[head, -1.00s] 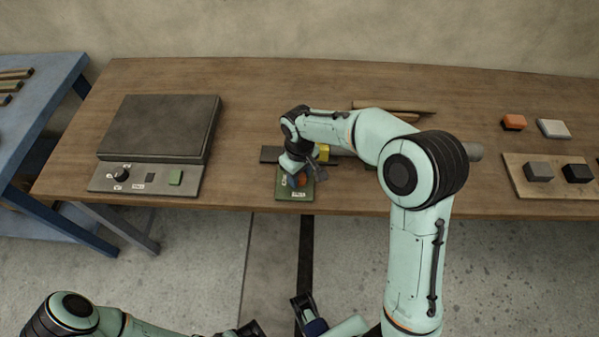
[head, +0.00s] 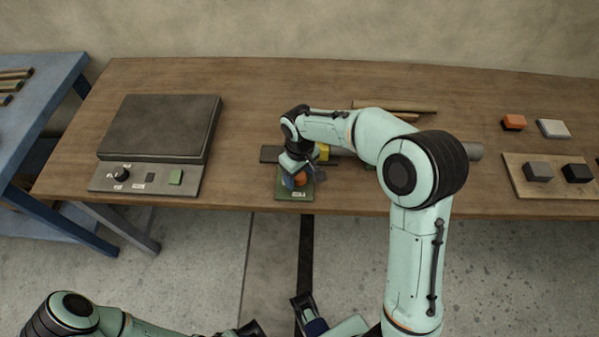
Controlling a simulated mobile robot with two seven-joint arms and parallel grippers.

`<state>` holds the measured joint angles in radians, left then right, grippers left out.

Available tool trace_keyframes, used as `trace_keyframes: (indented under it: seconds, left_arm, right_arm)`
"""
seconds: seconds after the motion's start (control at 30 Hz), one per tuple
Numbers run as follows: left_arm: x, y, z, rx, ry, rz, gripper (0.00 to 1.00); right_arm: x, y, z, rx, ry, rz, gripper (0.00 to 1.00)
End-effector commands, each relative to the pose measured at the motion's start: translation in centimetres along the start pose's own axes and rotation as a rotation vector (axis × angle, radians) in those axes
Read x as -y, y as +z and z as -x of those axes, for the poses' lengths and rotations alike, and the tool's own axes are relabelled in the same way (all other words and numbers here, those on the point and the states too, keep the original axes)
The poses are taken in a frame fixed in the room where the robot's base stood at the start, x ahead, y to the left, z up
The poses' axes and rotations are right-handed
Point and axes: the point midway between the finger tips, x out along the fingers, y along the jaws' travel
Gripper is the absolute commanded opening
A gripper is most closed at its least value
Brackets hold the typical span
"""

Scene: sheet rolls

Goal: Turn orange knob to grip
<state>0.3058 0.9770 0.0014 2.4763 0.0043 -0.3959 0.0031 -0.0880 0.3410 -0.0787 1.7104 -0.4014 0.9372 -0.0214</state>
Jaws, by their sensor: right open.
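The orange knob (head: 300,181) sits on a small green panel (head: 293,196) near the front edge of the table, partly hidden by my right gripper. My right gripper (head: 303,177) is over the panel, pointing down, with its fingers open around or just above the knob; contact cannot be told. White labels show on the panel, the clearest at its front edge, too small to read. My left arm is low in the picture, away from the table.
A dark plate device (head: 160,125) with a black knob stands at left. Several blocks lie at right. The table (head: 250,115) between device and panel is clear.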

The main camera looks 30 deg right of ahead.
Motion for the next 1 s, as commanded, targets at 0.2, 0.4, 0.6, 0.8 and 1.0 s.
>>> trace_keyframes:
  seconds: [0.2,0.4,0.6,0.8,1.0]
  left_arm:
    - [-0.1,0.1,0.2,0.002,0.0,0.0,0.38]
    - [-0.1,0.3,0.7,0.009,-0.002,0.001,0.38]
    - [-0.2,0.5,1.2,0.016,-0.004,0.002,0.38]
    - [-0.3,0.6,1.6,0.016,-0.004,0.001,0.38]
    - [-0.4,0.6,1.6,0.016,-0.003,0.001,0.38]
  right_arm:
    - [0.0,-0.1,1.5,-0.003,0.0,0.0,0.67]
    - [0.0,-0.1,5.8,-0.005,0.0,0.001,0.67]
    - [0.0,-0.1,10.2,-0.005,0.001,0.001,0.67]
    - [0.0,0.0,12.7,-0.001,0.0,0.001,0.67]
    - [0.0,0.0,13.4,0.0,0.0,0.0,0.67]
